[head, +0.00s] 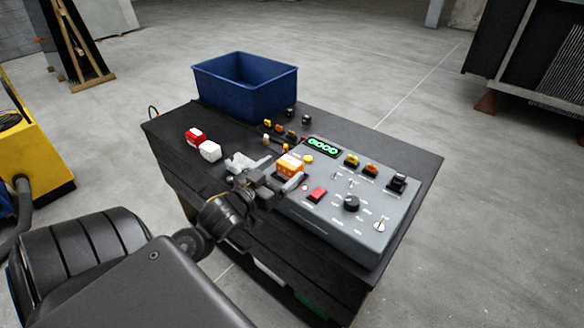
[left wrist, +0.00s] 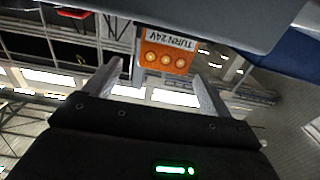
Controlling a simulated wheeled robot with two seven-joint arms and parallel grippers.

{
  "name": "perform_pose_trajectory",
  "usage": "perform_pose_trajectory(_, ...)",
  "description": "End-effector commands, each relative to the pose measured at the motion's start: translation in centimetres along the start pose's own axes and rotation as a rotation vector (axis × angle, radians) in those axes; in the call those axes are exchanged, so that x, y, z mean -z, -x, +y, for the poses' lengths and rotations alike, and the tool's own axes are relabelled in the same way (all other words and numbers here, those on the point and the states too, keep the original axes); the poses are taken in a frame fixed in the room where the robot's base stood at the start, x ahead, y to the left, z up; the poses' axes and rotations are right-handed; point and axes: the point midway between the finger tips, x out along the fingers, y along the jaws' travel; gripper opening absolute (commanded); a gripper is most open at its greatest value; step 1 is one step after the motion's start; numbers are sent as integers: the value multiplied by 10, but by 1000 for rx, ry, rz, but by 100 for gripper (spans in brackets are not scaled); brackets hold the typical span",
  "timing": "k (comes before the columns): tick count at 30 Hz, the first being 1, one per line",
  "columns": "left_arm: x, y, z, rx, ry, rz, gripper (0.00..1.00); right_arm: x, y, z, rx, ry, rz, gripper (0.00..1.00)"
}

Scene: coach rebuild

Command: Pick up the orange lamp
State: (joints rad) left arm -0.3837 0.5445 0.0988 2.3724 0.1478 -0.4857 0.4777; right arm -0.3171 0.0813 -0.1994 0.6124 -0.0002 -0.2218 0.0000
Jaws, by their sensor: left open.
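The orange lamp (head: 289,166) is a small orange block with a pale top, at the left end of the grey control console (head: 350,226). In the left wrist view the lamp (left wrist: 165,62) appears upside down, with a white label reading "TURN 24V" and several round spots on its orange face. My left gripper (head: 279,174) is at the lamp, partly in front of it. In the left wrist view the open fingers of my left gripper (left wrist: 158,78) are on either side of the lamp, with gaps showing. My right gripper is in neither view.
A blue bin (head: 246,88) stands at the back of the dark bench (head: 405,150). A red block (head: 194,135) and a white block (head: 210,151) lie left of the gripper. Several small coloured parts stand behind the console, and switches and knobs stick up from its top.

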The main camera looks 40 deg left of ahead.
Motion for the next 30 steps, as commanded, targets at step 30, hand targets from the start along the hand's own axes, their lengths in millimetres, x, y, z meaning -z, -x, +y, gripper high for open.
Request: perform_pose_trajectory(30, -4, -67, -2, -5, -1, -1, 78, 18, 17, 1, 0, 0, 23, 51)
